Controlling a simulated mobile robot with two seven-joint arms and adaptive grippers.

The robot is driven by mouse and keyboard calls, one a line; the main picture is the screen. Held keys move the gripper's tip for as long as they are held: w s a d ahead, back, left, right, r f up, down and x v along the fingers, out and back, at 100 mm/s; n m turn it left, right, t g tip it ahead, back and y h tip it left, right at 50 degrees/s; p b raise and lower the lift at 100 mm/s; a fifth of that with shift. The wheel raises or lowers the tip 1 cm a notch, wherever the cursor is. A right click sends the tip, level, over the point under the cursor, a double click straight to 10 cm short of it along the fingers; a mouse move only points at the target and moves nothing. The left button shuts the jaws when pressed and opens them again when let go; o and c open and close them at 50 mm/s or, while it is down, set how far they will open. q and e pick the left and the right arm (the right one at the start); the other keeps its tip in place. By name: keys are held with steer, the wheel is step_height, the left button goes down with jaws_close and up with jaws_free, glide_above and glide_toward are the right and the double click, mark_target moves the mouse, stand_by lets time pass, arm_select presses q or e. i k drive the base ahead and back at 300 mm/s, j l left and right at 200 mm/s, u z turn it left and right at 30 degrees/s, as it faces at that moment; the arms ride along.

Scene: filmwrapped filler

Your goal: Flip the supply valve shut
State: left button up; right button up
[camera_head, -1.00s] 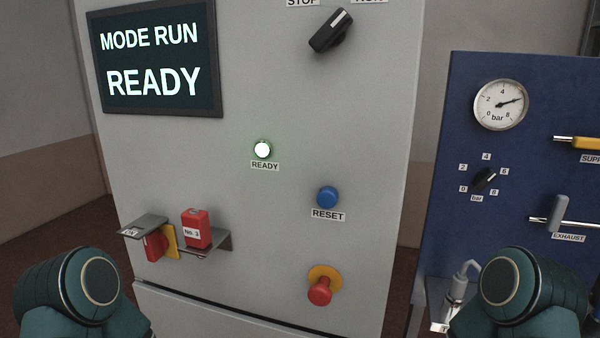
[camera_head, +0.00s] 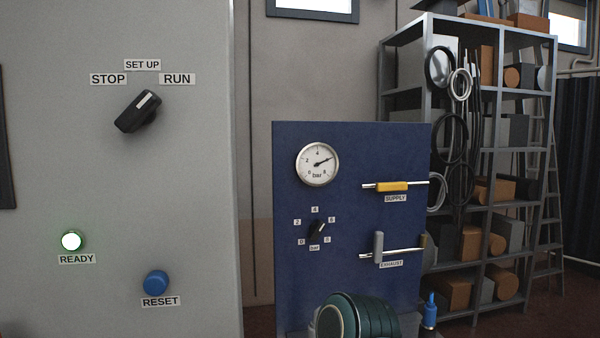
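The supply valve has a yellow handle (camera_head: 392,187) lying level, in line with its silver pipe, above the SUPPLY label (camera_head: 396,198) on the blue panel (camera_head: 345,150). Below it the exhaust valve's grey handle (camera_head: 379,247) stands upright, across its pipe. The pressure gauge (camera_head: 317,164) at the panel's upper left has its needle pointing up and right, past the 4. Neither gripper is in view.
The grey cabinet on the left carries a mode knob (camera_head: 138,111), a lit READY lamp (camera_head: 72,241) and a blue RESET button (camera_head: 156,284). A regulator knob (camera_head: 317,231) sits under the gauge. A metal shelf (camera_head: 489,90) with boxes and hoses stands right of the panel.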

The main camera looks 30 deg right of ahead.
mark_target(399, 186)
steer(key=z, duration=1.5)
steer(key=i+l, duration=0.15)
steer(key=l, duration=0.25)
steer(key=i+l+z, duration=0.15)
steer(key=l, duration=0.25)
